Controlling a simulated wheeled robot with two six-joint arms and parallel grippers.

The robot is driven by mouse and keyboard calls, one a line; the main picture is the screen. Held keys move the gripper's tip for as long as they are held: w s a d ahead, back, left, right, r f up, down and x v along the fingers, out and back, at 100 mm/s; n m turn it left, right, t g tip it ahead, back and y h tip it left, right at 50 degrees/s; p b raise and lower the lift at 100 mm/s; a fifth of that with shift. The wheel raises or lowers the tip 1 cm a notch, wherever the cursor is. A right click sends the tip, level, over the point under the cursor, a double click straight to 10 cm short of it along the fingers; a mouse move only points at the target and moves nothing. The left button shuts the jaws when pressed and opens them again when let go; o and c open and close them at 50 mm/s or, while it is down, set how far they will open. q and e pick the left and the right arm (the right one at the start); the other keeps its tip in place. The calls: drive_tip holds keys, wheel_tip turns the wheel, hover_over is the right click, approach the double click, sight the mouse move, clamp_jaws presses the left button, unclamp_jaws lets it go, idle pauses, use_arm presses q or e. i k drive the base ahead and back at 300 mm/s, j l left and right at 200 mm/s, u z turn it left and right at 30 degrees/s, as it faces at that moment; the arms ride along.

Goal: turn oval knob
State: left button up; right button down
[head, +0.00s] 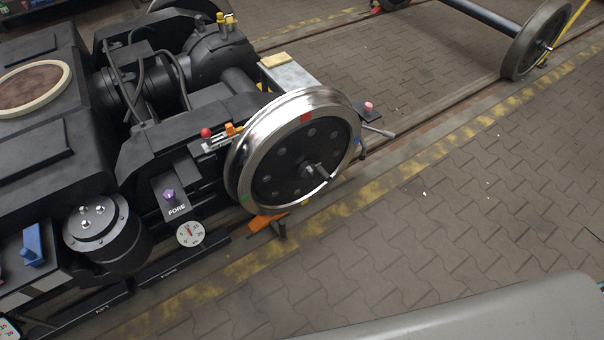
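Several small knobs show on the black bogie (60,190). A purple knob (169,195) stands on a dark plate marked FORE, left of the near wheel. A pink knob (368,106) sits on a small dark plate just beyond the wheel. A red ball-shaped knob (206,133) and an orange piece (231,128) are on the frame behind the wheel. A blue upright handle (33,243) is at the lower left. I cannot tell for sure which of these is the oval knob. Neither of my grippers is in view.
A steel-rimmed wheel (238,165) stands at the bogie's right end, with an orange wedge (267,222) at its foot. A round gauge (190,233) is near a black cylinder (98,232). Another wheelset (530,42) stands at the back right. The paved floor (470,190) right of the bogie is mostly clear.

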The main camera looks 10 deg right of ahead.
sight(368, 106)
drive_tip(key=i+l, duration=0.15)
drive_tip(key=l, duration=0.25)
drive_tip(key=i+l, duration=0.1)
drive_tip(key=l, duration=0.3)
drive_tip(key=i+l+z, duration=0.1)
drive_tip(key=l, duration=0.3)
drive_tip(key=i+l, duration=0.2)
drive_tip(key=l, duration=0.2)
drive_tip(key=i+l, duration=0.15)
drive_tip(key=l, duration=0.25)
drive_tip(key=i+l, duration=0.15)
drive_tip(key=l, duration=0.25)
drive_tip(key=z, duration=0.05)
